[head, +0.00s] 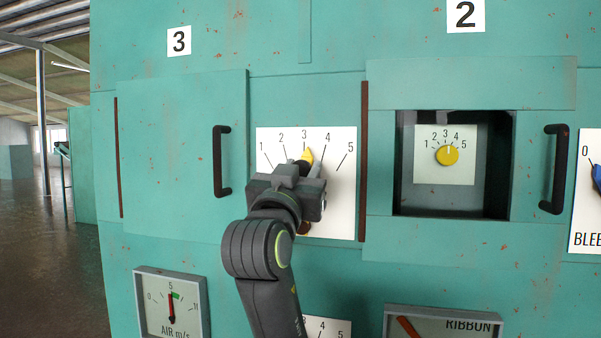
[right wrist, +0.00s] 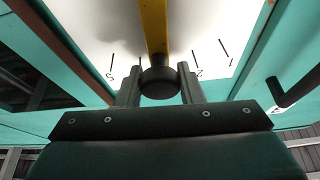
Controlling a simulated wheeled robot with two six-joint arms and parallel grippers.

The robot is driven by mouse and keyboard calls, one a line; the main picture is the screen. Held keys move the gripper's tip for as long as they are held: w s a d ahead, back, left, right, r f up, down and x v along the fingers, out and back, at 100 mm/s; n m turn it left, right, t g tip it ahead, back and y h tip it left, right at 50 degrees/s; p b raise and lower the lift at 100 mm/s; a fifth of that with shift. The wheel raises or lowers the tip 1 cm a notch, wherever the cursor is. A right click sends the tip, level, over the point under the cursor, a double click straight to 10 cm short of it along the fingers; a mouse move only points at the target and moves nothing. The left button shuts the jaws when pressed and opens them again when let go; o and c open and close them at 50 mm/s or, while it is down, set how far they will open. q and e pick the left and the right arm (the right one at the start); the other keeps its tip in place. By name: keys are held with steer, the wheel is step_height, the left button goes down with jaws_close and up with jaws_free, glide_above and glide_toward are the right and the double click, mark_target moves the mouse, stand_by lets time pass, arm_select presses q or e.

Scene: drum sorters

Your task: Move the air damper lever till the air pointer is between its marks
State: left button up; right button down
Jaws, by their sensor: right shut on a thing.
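The air damper lever is a yellow bar (head: 307,155) on a white plate (head: 343,190) numbered 1 to 5. Its yellow end shows just above my right gripper (head: 308,174), between the 3 and 4 marks. In the right wrist view the yellow bar (right wrist: 154,28) ends in a dark round knob (right wrist: 159,84). My right gripper (right wrist: 160,88) is shut on this knob, one finger on each side. The air gauge (head: 187,314) at lower left has a red pointer (head: 171,307) standing nearly upright near 5, by a small green band. My left gripper is not in view.
A door with a black handle (head: 221,161) is left of the plate. To the right, a recessed window holds a yellow knob (head: 447,155) on a small dial, with another black handle (head: 554,169) beside it. A ribbon gauge (head: 445,310) is at lower right.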

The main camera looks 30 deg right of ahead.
steer(key=shift+s+d+f+m+g+b, duration=0.2)
steer(key=shift+s+m+g+b, duration=0.1)
steer(key=shift+m+b, duration=0.35)
steer(key=shift+s+d+r+m, duration=0.1)
steer(key=shift+s+r+m, duration=0.05)
steer(key=shift+m, duration=0.1)
steer(key=c, duration=1)
jaws_free()
steer(key=shift+o, duration=0.2)
steer(key=shift+s, duration=0.1)
steer(key=b+v, duration=1)
steer(key=v, duration=0.7)
steer(key=shift+f, duration=0.35)
